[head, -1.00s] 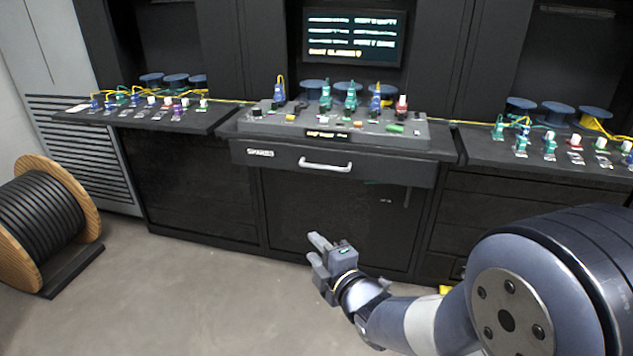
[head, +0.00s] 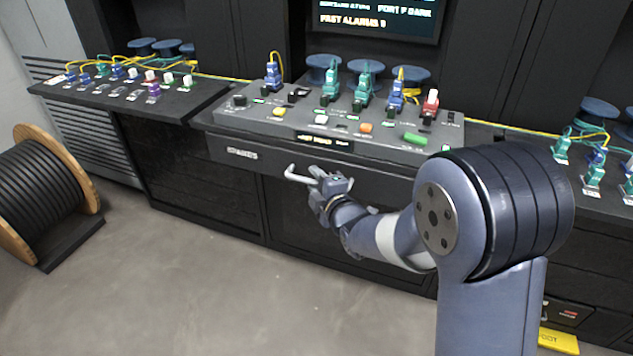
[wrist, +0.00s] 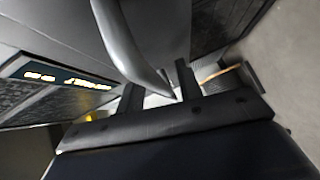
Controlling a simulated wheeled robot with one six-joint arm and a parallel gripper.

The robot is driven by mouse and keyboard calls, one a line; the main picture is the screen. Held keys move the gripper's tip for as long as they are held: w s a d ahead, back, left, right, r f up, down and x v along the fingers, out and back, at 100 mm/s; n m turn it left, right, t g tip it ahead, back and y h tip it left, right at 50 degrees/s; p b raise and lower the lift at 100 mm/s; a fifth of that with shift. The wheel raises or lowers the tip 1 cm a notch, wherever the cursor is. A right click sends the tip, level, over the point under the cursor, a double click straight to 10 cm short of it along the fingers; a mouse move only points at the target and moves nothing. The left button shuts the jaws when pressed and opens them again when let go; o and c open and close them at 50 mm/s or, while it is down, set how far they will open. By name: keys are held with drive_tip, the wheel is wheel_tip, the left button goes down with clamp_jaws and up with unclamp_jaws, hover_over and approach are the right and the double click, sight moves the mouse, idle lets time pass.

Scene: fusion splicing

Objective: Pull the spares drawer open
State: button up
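The spares drawer (head: 262,166) is the dark front labelled SPARES below the console in the head view, and it looks shut. Its pale bar handle (head: 297,176) shows at its left end; my gripper and forearm cover the rest. My gripper (head: 315,180) is at the handle's visible part. In the wrist view the grey handle (wrist: 122,42) runs down toward the space between the two dark fingers (wrist: 158,85). The fingers stand apart with gaps beside the handle, so the gripper looks open. I cannot tell whether a finger touches the handle.
The console (head: 290,128) with coloured connectors stands above the drawer. A side bench (head: 165,108) with more connectors is on the left, blue spools behind. A wooden cable reel (head: 45,195) stands on the floor at left. The floor (head: 200,290) in front is clear.

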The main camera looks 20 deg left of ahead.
drive_tip(key=shift+c, duration=0.3)
clamp_jaws()
drive_tip(key=shift+s, duration=0.1)
